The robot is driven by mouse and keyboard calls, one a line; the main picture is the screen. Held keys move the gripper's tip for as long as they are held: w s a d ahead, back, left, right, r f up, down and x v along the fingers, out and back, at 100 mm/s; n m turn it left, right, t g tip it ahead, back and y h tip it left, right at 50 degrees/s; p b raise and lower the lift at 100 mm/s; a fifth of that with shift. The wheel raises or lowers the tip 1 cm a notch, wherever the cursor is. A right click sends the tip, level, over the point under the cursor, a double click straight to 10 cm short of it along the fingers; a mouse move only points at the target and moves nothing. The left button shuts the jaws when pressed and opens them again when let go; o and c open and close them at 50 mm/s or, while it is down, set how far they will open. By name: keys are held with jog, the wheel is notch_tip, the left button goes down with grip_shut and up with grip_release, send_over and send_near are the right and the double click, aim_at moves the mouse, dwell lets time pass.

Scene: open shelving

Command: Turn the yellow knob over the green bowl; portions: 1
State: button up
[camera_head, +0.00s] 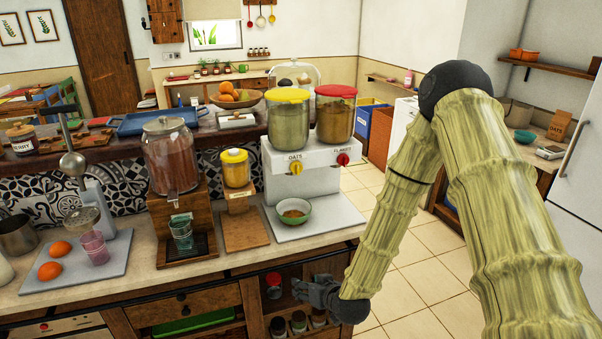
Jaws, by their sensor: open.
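The yellow knob (296,169) is on the front of a white dispenser stand, beside the label "OATS" and below a clear canister with a yellow lid (287,95). The green bowl (294,211) sits on the pale base plate below the knob and holds a brownish heap. A red knob (342,159) is to the right, under a red-lidded canister (335,108). My gripper (302,290) is open, low in front of the counter edge, below the bowl and apart from it. My arm comes in from the right.
A wooden drink dispenser (170,160) with a glass stands left of the bowl. The counter edge and shelves with small jars (299,321) are close to my gripper. Tiled floor is clear at right.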

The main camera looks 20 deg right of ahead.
jog(key=w+d+r+t, duration=0.35)
jog(key=w+r, duration=0.55)
jog(key=r, duration=0.3)
jog(key=t, duration=0.4)
send_near(299, 171)
jog(key=shift+m+g+h, duration=0.25)
jog(key=shift+m+h, duration=0.05)
jog(key=w+p, duration=0.1)
jog(key=w, duration=0.2)
jog(key=w+p, duration=0.1)
jog(key=w, duration=0.2)
jog(key=w+a+p, duration=0.1)
jog(key=w+p, duration=0.1)
jog(key=w, duration=0.1)
jog(key=shift+w+a+r, duration=0.1)
jog(key=shift+w+r, duration=0.2)
jog(key=c, duration=1)
